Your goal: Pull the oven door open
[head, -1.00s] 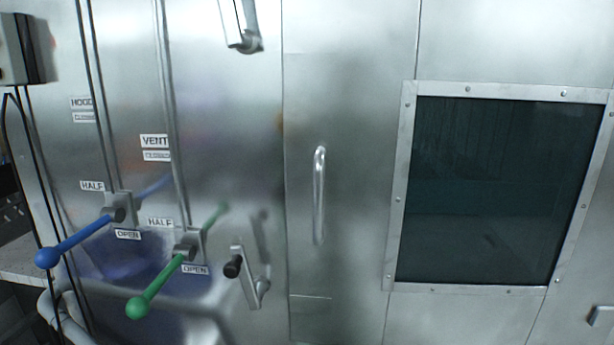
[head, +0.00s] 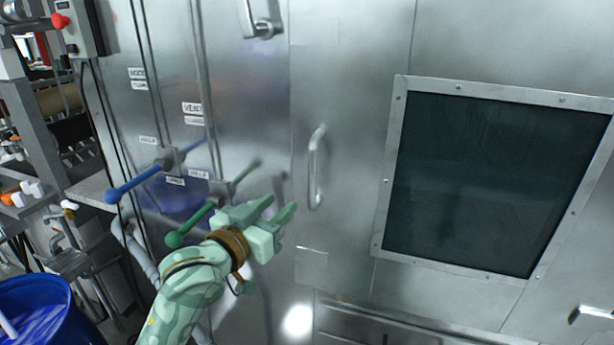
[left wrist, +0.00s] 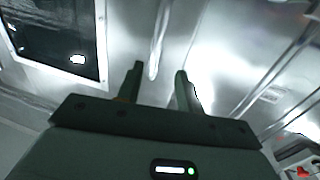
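The steel oven door (head: 345,110) fills the middle and right of the head view and looks closed. Its vertical bar handle (head: 316,168) is left of a dark framed window (head: 470,180). My left gripper (head: 281,206) is open and empty, just left of and below the handle in the head view. In the left wrist view the handle (left wrist: 158,42) stands ahead of the gap between the two spread fingers (left wrist: 159,70), with no clear contact. My right gripper is not in view.
A blue lever (head: 140,181) and a green lever (head: 200,215) stick out left of the door, the green one close to my left wrist. An upper latch handle (head: 262,28) and a lower right latch (head: 590,313) are on the steel front. A blue barrel (head: 40,310) stands lower left.

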